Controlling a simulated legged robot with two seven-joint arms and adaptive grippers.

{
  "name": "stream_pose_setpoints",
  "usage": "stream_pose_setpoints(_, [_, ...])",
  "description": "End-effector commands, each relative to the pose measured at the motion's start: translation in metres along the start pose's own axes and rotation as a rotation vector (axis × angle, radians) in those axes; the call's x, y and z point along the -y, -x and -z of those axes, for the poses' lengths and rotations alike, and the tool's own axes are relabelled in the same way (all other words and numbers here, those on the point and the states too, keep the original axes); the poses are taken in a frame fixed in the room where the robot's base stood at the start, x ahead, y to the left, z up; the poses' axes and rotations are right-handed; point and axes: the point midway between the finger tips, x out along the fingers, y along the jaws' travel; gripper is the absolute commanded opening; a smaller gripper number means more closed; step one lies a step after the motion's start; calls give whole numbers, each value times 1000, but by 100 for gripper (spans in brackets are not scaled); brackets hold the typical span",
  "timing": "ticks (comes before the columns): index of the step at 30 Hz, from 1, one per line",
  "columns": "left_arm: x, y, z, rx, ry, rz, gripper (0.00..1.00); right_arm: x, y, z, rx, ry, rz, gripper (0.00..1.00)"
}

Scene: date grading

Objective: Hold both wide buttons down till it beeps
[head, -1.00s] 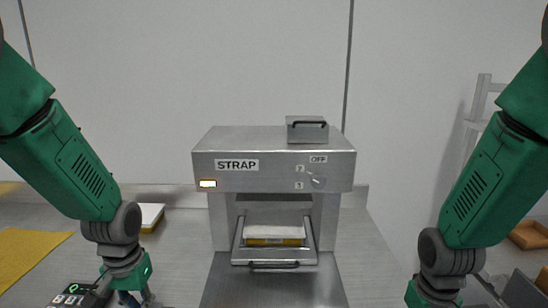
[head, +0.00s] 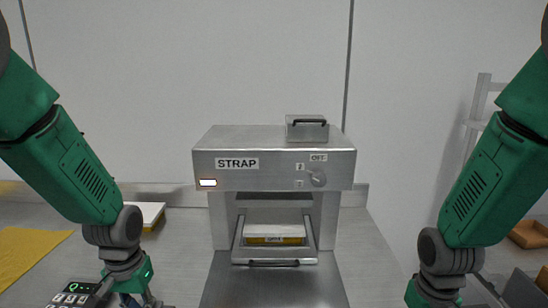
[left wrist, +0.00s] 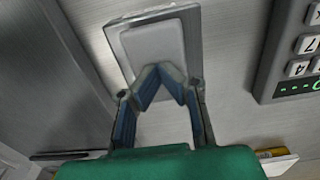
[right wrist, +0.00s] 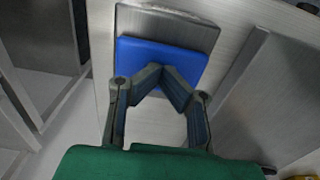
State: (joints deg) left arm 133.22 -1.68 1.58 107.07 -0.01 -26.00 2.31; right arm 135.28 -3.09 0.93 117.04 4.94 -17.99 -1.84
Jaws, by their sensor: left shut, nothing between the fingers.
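A wide pale grey button (left wrist: 155,42) on a metal plate shows in the left wrist view. My left gripper (left wrist: 157,72) is shut and empty, its tips over the button's near part; whether they press it I cannot tell. A wide blue button (right wrist: 145,52) on a metal plate shows in the right wrist view. My right gripper (right wrist: 163,72) has its tips together over the blue button, with nothing seen between them; contact is unclear. The steel machine labelled STRAP (head: 270,140) stands at the centre in the head view, its lamp (head: 208,183) lit.
A white-topped pack (head: 273,236) with a yellow side sits in the machine's tray. A keypad device (head: 72,294) with a green display is at lower left. A yellow cloth (head: 30,250) and another pack (head: 152,212) lie on the left. A wooden tray (head: 530,234) is at right.

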Motion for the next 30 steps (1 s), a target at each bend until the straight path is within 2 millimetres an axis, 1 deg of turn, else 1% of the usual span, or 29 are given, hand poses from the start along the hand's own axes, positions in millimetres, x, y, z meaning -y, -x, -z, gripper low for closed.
stream_pose_setpoints(1, [0,-1,0,0,0,0,0,1,-3,-3,8,1,1,0])
stream_pose_setpoints(14, [0,0,0,0,0,0,0,0,-3,-3,8,0,0,0])
stream_pose_setpoints(30, [0,0,-1,-1,0,0,0,0,3,-3,6,0,0,0])
